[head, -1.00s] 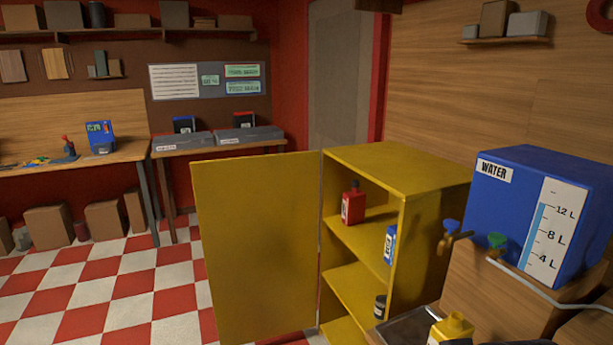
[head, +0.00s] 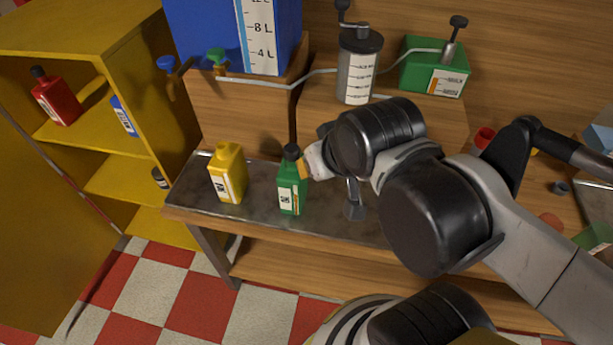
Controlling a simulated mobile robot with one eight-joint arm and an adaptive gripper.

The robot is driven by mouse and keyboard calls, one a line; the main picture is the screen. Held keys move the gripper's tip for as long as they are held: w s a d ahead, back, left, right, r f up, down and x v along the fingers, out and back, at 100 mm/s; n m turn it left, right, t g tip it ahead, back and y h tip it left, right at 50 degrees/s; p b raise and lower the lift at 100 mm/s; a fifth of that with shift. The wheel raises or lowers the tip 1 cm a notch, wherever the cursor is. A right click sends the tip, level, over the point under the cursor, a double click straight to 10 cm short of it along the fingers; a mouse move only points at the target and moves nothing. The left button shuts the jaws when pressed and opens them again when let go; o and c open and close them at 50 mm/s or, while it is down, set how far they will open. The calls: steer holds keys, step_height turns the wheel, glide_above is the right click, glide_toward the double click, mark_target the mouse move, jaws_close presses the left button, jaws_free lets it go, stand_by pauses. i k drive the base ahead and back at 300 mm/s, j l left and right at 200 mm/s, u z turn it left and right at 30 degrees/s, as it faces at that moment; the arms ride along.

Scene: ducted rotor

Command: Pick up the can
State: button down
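Two can-like containers stand upright on the dark top of a low bench (head: 262,205) in the head view. The yellow one (head: 227,172) has a white label and shows no cap. The green one (head: 291,185) has a dark cap and a white label and stands to its right. I cannot tell which one is the task's can. My gripper (head: 306,168) is at the upper right side of the green container, very close to or touching it. My arm hides most of the gripper, so its finger opening does not show.
A yellow cabinet (head: 90,40) stands open at left, with a red bottle (head: 56,97) and a blue container (head: 124,116) inside. A blue water tank (head: 205,30) with taps, a grey cylinder (head: 357,78) and a green box (head: 425,75) stand behind the bench.

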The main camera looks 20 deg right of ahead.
mark_target(292, 190)
steer(key=j+z, duration=0.25)
steer(key=j, duration=0.3)
steer(key=j+z, duration=0.25)
steer(key=j, duration=0.3)
steer(key=j+z, duration=0.25)
steer(key=j, duration=0.3)
steer(key=k+j+z, duration=0.25)
steer(key=j, duration=0.25)
steer(key=j+z, duration=0.3)
steer(key=j, duration=0.2)
